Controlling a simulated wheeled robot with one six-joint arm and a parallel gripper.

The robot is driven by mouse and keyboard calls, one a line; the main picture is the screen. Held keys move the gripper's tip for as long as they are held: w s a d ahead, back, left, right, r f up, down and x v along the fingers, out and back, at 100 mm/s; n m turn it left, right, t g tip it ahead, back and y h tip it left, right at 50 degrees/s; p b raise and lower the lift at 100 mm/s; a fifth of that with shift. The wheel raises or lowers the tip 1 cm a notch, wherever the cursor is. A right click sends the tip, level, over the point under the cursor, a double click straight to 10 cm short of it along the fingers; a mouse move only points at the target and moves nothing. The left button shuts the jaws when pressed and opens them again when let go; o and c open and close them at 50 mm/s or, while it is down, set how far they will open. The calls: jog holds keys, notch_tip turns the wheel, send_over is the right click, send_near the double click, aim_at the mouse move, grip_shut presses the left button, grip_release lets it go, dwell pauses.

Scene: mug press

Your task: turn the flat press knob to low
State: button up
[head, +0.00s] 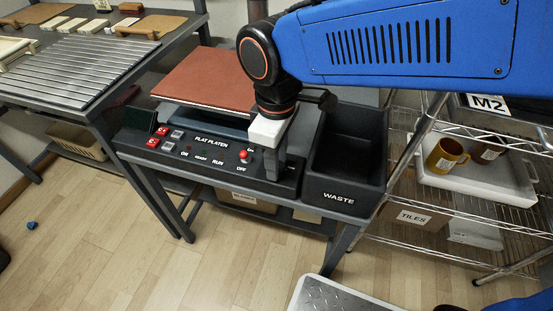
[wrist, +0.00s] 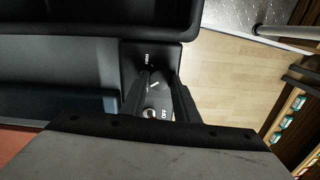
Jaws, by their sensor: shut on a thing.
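The flat press (head: 205,78) has a red-brown platen and a black control panel (head: 175,150) marked FLAT PLATEN. My gripper (head: 274,168) reaches down onto the right end of this panel and hides the knob in the head view. In the wrist view my gripper (wrist: 158,105) has one finger on each side of the dark knob (wrist: 153,88), shut on it. A short white pointer line shows on the knob, slanted. White lettering lies above and below the knob; it is too small to read surely.
A black WASTE bin (head: 340,165) stands close to the right of my gripper. A red button (head: 243,154) sits on the panel to the left of it. A wire rack (head: 470,190) with a yellow mug (head: 445,155) stands at the right. The floor in front is mostly clear.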

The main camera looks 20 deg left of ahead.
jog(key=shift+n, duration=1.5)
jog(key=o, duration=1.1)
jog(key=shift+c, duration=0.2)
jog(key=shift+r, duration=0.1)
notch_tip(320, 180, up, 17)
jog(key=shift+r, duration=0.1)
